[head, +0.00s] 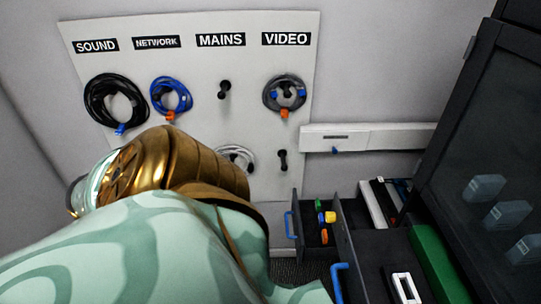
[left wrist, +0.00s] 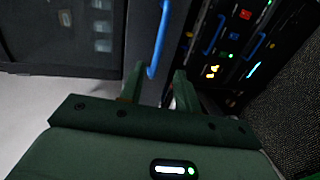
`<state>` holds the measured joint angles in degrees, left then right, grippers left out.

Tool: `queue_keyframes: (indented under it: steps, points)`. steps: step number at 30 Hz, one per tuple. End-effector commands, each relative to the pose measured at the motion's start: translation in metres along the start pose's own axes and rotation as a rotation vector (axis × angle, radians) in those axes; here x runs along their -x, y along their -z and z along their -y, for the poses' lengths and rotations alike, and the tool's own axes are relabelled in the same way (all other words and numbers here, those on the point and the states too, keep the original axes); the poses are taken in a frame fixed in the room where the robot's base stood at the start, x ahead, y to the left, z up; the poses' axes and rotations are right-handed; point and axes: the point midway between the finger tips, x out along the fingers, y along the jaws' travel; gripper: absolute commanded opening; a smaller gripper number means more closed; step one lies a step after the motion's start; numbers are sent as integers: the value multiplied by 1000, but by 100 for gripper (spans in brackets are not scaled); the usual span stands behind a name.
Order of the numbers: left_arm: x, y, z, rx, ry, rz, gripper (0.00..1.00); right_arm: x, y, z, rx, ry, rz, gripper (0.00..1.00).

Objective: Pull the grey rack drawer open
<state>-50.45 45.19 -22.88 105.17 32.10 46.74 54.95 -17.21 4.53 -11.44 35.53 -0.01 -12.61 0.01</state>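In the head view a dark grey drawer (head: 300,212) with a blue handle (head: 289,224) stands out from the unit at lower right, its inside showing. A nearer dark grey drawer (head: 345,247) has a blue handle (head: 339,284), and its inside shows too. In the left wrist view a blue handle (left wrist: 158,42) on a grey panel (left wrist: 143,38) lies just beyond the fingertips of my left gripper (left wrist: 158,86). Its fingers are apart, with no object seen held. I cannot tell which drawer this handle belongs to. My left arm hides this gripper in the head view; my right gripper is out of view.
A white cable board (head: 195,62) with hung coils is on the back wall. A dark cabinet (head: 490,165) rises at right. A white wall trunking (head: 395,137) runs behind.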

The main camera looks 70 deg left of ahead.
Motion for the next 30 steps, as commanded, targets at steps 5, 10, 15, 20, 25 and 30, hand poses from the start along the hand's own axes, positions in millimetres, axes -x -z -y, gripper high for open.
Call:
queue_keyframes:
  steps: [5,10,15,20,25,30]
  points:
    - [32,0,1,-1,2,1,32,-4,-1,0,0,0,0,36]
    - [44,0,0,0,0,0,32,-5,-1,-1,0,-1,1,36]
    - [44,0,0,0,-1,0,32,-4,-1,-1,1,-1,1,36]
    - [44,0,0,0,-1,-1,32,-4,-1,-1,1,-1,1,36]
    - [44,0,0,0,-1,-1,32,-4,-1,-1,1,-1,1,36]
    - [44,-1,2,-45,9,7,32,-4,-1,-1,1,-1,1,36]
